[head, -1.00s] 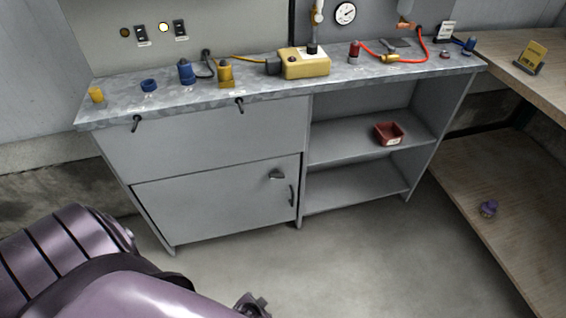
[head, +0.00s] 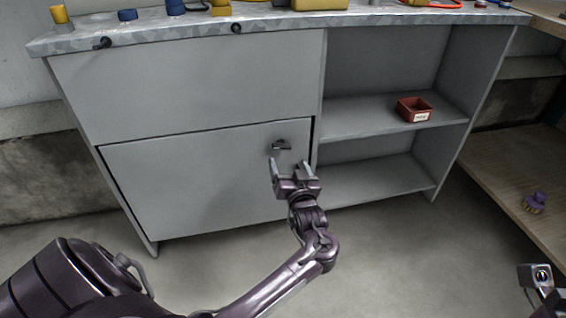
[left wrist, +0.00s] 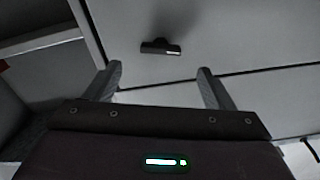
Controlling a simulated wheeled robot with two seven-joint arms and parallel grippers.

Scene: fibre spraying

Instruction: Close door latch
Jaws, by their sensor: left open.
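The grey cabinet door (head: 190,180) sits at the lower left of the cabinet and looks flush with its frame. A small dark latch (head: 281,146) is near the door's upper right corner. It lies roughly level, and also shows in the left wrist view (left wrist: 160,47), above and between the fingers. My left gripper (head: 289,166) is open and empty, just below the latch in the head view and apart from it.
The worktop (head: 380,20) above the door carries several coloured items. Open shelves (head: 350,112) to the right hold a red bin (head: 414,110). The floor before the cabinet is clear.

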